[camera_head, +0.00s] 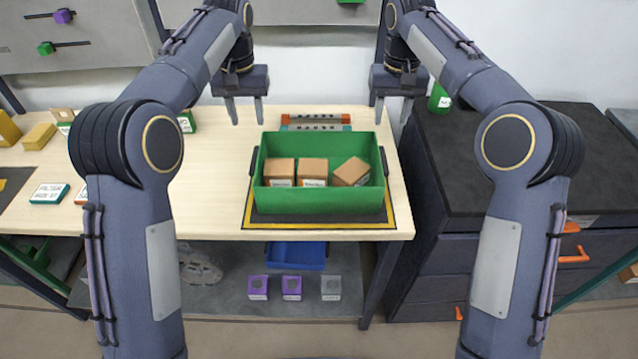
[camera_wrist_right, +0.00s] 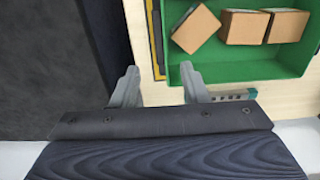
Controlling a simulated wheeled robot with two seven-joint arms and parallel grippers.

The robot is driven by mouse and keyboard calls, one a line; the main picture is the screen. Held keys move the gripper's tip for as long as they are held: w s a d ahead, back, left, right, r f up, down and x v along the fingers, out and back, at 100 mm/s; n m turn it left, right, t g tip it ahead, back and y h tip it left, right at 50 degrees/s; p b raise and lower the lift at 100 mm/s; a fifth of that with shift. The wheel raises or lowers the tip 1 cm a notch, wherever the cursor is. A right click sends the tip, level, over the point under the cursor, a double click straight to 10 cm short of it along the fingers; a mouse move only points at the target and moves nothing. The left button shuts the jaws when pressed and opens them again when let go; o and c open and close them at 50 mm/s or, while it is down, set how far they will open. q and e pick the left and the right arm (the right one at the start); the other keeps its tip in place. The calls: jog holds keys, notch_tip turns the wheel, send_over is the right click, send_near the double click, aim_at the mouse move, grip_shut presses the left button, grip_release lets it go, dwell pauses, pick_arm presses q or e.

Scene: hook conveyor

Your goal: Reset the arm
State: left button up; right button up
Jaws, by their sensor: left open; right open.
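My left gripper (camera_head: 247,112) is open and empty. It hangs above the back of the pale wooden table, behind and left of the green bin. My right gripper (camera_head: 393,112) is open and empty. It hangs above the gap between the table and the dark cabinet, behind and right of the bin. In the right wrist view, its two fingers (camera_wrist_right: 161,88) are apart with nothing between them. Both arms are raised and bent at the elbow, roughly mirroring each other.
A green bin (camera_head: 318,201) holding three brown boxes (camera_head: 313,169) stands on a yellow-edged black mat (camera_head: 247,214). A dark cabinet (camera_head: 450,190) stands right of the table (camera_head: 210,215). Small boxes (camera_head: 49,193) lie at the left. A blue tray (camera_head: 296,256) is on the lower shelf.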

dwell(0.3)
